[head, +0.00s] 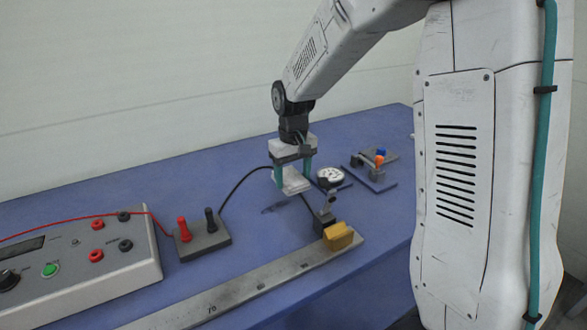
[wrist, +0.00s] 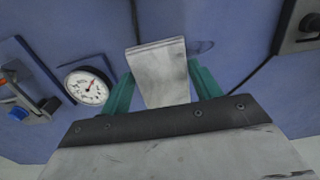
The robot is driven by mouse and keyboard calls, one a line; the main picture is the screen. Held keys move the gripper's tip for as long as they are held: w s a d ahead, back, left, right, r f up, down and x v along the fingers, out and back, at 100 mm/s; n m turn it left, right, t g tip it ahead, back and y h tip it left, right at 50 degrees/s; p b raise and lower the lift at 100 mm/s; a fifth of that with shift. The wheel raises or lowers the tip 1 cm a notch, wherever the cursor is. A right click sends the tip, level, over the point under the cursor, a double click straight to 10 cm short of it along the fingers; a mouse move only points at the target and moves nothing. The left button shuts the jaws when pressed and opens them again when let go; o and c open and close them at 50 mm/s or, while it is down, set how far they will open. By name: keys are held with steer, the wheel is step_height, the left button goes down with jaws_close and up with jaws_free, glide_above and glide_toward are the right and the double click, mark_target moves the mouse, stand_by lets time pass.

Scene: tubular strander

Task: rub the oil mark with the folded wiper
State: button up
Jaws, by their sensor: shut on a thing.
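My gripper (head: 293,175) has green fingers and is shut on the folded wiper, a pale grey-white folded pad (head: 292,183). The wiper (wrist: 160,75) also shows between the fingers in the wrist view, its folded layers visible along the far edge. The oil mark is a thin dark smear (head: 277,208) on the blue bench top, just below and left of the wiper in the head view. In the wrist view the oil mark (wrist: 203,46) lies just beyond the wiper's right corner, partly hidden. The wiper appears held above the bench, apart from the mark.
A dial gauge (head: 330,176) stands close right of my gripper. A black cable (head: 238,185) runs behind it. A terminal block (head: 203,240), a steel rule (head: 250,285) with a yellow block (head: 338,236), and a grey instrument box (head: 80,262) sit nearer. An orange-and-blue fixture (head: 375,170) stands right.

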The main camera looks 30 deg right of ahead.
steer(key=shift+r, duration=0.95)
steer(key=shift+f, duration=0.1)
